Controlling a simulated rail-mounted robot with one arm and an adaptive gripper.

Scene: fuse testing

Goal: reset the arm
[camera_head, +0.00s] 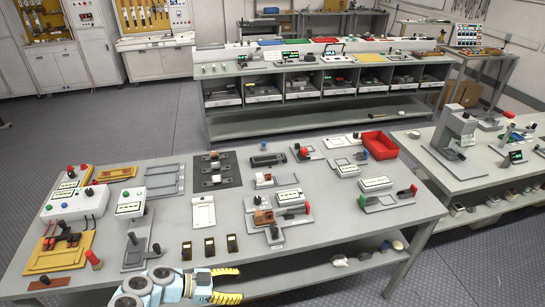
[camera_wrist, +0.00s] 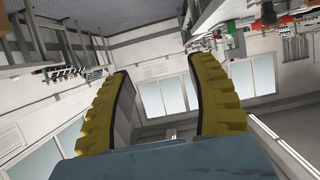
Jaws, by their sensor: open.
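My gripper (camera_head: 232,284), with yellow ribbed fingers on a blue-and-grey arm, shows at the bottom of the head view. It is at the near edge of the grey workbench (camera_head: 330,240), with its fingers pointing right. In the wrist view my gripper (camera_wrist: 158,85) has its two yellow fingers wide apart. Nothing is between them. The wrist view looks across the room toward pale walls and windows and appears tilted.
Fuse-testing devices crowd the bench, with several small black-and-yellow blocks (camera_head: 209,246) nearest my gripper. A red bin (camera_head: 380,145) stands at the back right. A side table (camera_head: 460,175) stands right, and a shelved bench (camera_head: 320,85) behind. Grey floor (camera_head: 150,110) lies between.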

